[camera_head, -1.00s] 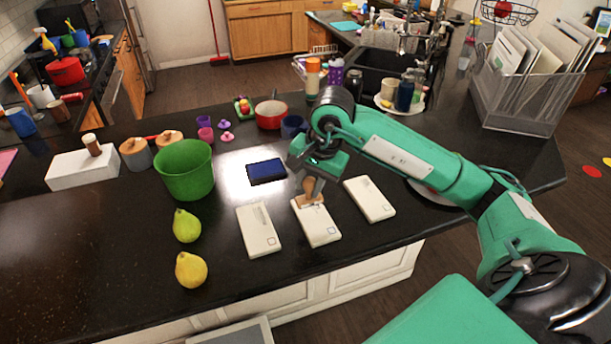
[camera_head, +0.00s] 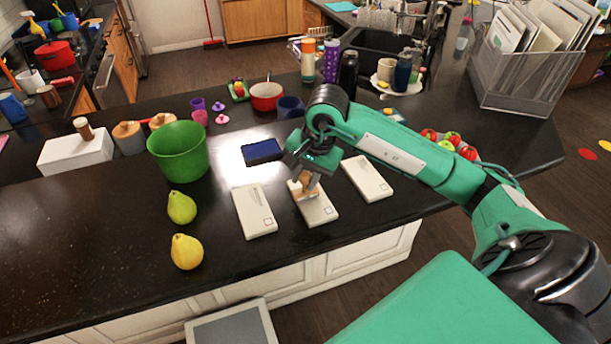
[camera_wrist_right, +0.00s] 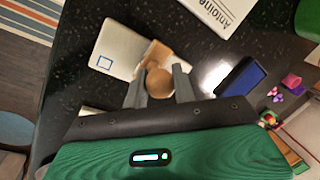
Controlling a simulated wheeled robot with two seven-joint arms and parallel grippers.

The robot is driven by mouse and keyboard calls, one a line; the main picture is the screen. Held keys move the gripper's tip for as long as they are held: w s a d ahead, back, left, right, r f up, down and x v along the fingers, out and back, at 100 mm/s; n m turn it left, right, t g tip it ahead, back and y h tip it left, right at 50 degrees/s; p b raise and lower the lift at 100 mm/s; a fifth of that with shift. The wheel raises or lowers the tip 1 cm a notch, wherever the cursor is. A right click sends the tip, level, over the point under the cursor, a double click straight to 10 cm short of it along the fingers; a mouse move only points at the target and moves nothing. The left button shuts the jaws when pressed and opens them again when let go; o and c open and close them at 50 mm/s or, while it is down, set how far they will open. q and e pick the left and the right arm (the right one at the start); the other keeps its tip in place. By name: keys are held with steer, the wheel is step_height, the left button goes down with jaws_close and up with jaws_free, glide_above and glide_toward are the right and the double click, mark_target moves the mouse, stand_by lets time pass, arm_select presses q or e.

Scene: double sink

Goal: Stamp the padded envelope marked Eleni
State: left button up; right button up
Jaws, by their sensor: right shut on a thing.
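My right gripper (camera_head: 308,180) is shut on a wooden stamp (camera_head: 305,190), whose round knob shows between the fingers in the right wrist view (camera_wrist_right: 158,82). The stamp is over the far end of the middle padded envelope (camera_head: 321,212); whether it touches is unclear. That envelope has a square outline at its near corner, also seen in the wrist view (camera_wrist_right: 104,62); its name is hidden. The left envelope (camera_head: 255,211) reads "Antoine" in the wrist view (camera_wrist_right: 222,12). The right envelope (camera_head: 367,179) shows no readable name. A blue ink pad (camera_head: 262,151) lies behind the left envelope. My left gripper is out of view.
A green bowl (camera_head: 180,150) and two pears (camera_head: 187,251) stand left of the envelopes. The front left counter is clear.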

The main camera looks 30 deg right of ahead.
steer(key=shift+f+b, duration=0.55)
steer(key=shift+b, duration=0.1)
stand_by(0.6)
steer(key=shift+s+f+b, duration=0.1)
steer(key=shift+b, duration=0.35)
stand_by(1.9)
steer(key=shift+p+v, duration=0.45)
steer(key=shift+v, duration=0.5)
steer(key=shift+w+a+r+p, duration=0.1)
steer(key=shift+r+p, duration=0.4)
steer(key=shift+r, duration=0.85)
steer(key=shift+w+r+p, duration=0.15)
steer(key=shift+r+p, duration=0.3)
steer(key=shift+r, duration=0.85)
